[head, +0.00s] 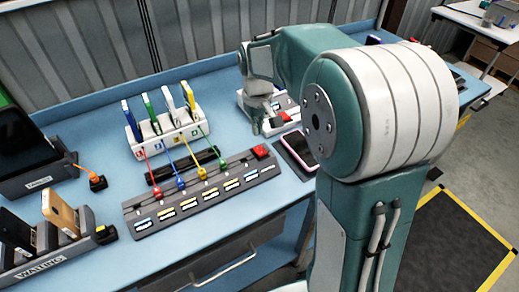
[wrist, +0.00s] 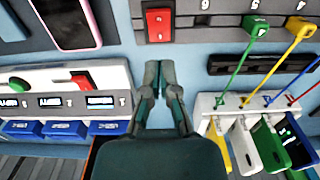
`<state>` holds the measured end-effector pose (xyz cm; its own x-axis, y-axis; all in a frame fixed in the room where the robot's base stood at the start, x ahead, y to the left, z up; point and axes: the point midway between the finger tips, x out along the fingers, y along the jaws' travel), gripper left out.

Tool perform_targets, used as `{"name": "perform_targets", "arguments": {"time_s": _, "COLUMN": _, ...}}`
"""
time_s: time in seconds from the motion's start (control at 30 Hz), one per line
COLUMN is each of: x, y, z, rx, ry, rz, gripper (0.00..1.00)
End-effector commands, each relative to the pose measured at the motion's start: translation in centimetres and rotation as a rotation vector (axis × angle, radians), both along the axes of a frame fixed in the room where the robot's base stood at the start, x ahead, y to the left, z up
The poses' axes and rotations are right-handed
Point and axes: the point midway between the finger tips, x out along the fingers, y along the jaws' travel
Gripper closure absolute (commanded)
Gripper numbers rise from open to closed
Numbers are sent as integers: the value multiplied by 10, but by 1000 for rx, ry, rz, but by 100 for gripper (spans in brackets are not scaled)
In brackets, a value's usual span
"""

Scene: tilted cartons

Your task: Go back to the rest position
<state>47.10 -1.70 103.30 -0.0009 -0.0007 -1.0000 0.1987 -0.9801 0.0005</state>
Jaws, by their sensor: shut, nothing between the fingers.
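My gripper (wrist: 160,75) is shut and empty in the wrist view, its two fingers together above the blue bench. In the head view my gripper (head: 262,128) hangs near the back right of the bench, beside a small white station with a red switch (head: 283,117). My arm covers much of the right side of that view. In the wrist view the station with a green button and red switch (wrist: 80,82) lies left of the fingers. The red switch of the grey power strip (wrist: 158,25) is beyond the fingertips.
The grey strip (head: 155,222) has coloured plugs in it. Their cables run to a white rack (head: 153,130) with upright coloured cards. A phone (head: 299,148) lies right of the strip. A bin labelled WAITING (head: 50,262) holds phones at the front left. A metal wall (head: 75,45) stands behind.

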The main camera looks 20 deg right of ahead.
Motion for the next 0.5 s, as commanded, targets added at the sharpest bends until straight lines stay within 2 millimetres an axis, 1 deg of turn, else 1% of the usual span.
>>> {"name": "perform_targets", "arguments": {"time_s": 0.1, "x": 0, "y": 0, "z": 9, "rx": 0, "ry": -1, "rz": 0, "gripper": 100}}
{"name": "perform_targets", "arguments": {"time_s": 0.2, "x": 0, "y": 0, "z": 14, "rx": 0, "ry": -1, "rz": 0, "gripper": 100}}
{"name": "perform_targets", "arguments": {"time_s": 0.5, "x": 0, "y": 0, "z": 15, "rx": 0, "ry": 0, "rz": 0, "gripper": 100}}
